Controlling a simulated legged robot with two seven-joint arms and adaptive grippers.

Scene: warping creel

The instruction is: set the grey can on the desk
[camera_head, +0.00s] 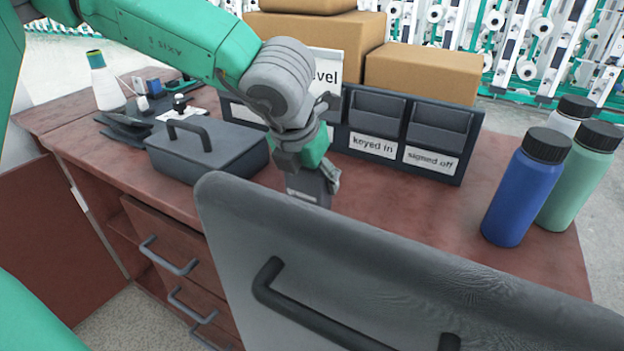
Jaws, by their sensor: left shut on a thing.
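My left gripper (316,180) points down over the desk (390,200), just behind the top edge of a large grey panel. It is shut on a small dark grey thing with a pale stripe, which looks like the grey can (305,190). The panel and the fingers hide much of it, so I cannot tell whether its bottom touches the desk. The desk has a reddish-brown top. My right gripper is not in view.
A grey lidded box (200,165) stands left of the gripper. Labelled dark bins (375,145) and cardboard boxes (425,75) stand behind. Blue (525,190), green (580,175) and white bottles stand right.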

